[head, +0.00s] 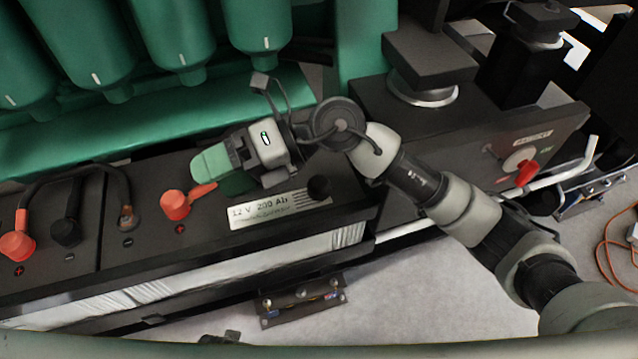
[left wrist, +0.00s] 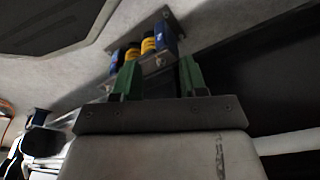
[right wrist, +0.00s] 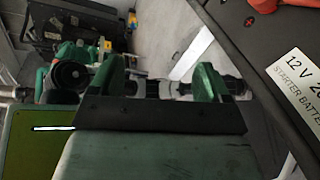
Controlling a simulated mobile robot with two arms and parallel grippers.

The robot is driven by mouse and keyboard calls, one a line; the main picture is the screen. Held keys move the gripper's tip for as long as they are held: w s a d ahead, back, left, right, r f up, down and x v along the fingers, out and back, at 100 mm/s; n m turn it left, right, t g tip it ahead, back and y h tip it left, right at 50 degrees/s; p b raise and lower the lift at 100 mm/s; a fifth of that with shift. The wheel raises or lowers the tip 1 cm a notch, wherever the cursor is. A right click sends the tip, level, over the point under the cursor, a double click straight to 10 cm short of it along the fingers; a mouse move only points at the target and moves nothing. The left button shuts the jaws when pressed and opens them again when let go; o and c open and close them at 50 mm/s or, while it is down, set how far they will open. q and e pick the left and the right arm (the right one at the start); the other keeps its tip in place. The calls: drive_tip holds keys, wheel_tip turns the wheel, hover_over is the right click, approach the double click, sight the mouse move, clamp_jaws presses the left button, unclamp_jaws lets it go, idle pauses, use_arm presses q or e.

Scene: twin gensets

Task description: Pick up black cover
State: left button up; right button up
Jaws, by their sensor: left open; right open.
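A black round cover (head: 318,188) sits on top of the right battery (head: 345,205), at the right end of its white label. A second black cover (head: 66,232) sits on the left battery beside a red cap. My right gripper (head: 208,166) is above the right battery, left of the first black cover and apart from it. Its green fingers are open and empty in the right wrist view (right wrist: 162,82), where no black cover can be made out. My left gripper (left wrist: 155,80) is open and empty in the left wrist view, facing a bracket with blue and yellow parts.
Red caps (head: 175,205) stand on both batteries, with a bare copper-coloured terminal (head: 127,215) and cable between them. Green engine parts (head: 260,30) rise behind. A dark box with a red switch (head: 525,173) is at right. Grey floor (head: 430,290) lies in front.

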drive_tip(key=w+d+f+n+t+h, duration=0.1)
drive_tip(key=w+d+f+t+h, duration=0.1)
drive_tip(key=w+d+f+h, duration=0.35)
drive_tip(key=m+t+h, duration=0.1)
drive_tip(key=t+h, duration=0.2)
drive_tip(key=h, duration=0.6)
approach(321, 184)
drive_tip(key=shift+w+d+f, duration=0.15)
drive_tip(key=shift+w+f, duration=0.05)
drive_tip(key=shift+w, duration=0.05)
wheel_tip(321, 184, down, 5)
drive_tip(key=shift+f, duration=0.1)
drive_tip(key=f, duration=0.4)
drive_tip(key=shift+s+f, duration=0.15)
drive_tip(key=shift+s, duration=0.2)
drive_tip(key=shift+f, duration=0.3)
use_arm(q)
drive_tip(key=s+f, duration=0.4)
drive_tip(key=f, duration=0.2)
drive_tip(key=shift+s+a+f, duration=0.25)
drive_tip(key=shift+s+a, duration=0.1)
drive_tip(key=shift+a, duration=0.05)
use_arm(e)
drive_tip(key=c, duration=1)
